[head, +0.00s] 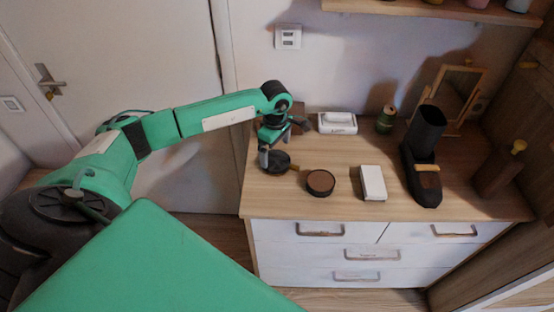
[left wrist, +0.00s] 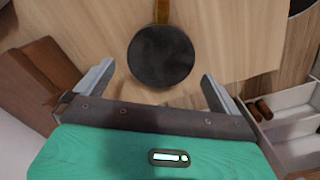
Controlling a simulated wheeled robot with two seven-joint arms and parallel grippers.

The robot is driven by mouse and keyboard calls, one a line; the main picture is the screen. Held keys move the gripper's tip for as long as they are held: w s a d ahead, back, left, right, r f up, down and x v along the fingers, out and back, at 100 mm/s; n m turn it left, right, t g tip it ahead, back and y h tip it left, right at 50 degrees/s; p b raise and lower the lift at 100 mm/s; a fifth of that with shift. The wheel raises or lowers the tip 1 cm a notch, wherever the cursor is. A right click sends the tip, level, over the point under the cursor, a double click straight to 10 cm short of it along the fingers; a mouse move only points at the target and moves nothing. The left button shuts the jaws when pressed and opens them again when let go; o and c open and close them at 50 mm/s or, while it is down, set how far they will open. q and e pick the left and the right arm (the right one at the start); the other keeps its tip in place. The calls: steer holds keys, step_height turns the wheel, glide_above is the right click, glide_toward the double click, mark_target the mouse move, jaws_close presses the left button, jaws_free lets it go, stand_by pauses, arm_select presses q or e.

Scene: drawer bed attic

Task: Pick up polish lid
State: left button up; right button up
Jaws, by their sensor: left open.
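The polish lid, a dark round disc (head: 277,162), lies on the dresser top near its left edge. In the left wrist view the lid (left wrist: 161,55) shows between the fingers, with a narrow amber-brown piece (left wrist: 162,11) at its far side. My left gripper (head: 276,150) is over the lid, fingers pointing down. In the left wrist view the left gripper (left wrist: 158,72) is open and empty, with its fingers on either side of the lid. Whether they touch it I cannot tell. A round dark tin with a brown top (head: 320,182) stands to the right. My right gripper is not in view.
On the wooden dresser top (head: 345,204) are a white box (head: 373,183), a white tray (head: 338,123), a green can (head: 386,119), a black boot (head: 422,160) and a mirror (head: 458,93). The front strip is clear. A wall stands behind.

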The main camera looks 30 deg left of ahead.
mark_target(276, 160)
arm_select(q)
steer(key=shift+s+d+f+p, duration=0.15)
steer(key=shift+f+p, duration=0.5)
steer(key=shift+f, duration=1.3)
steer(key=c, duration=0.8)
steer(key=shift+r, duration=0.1)
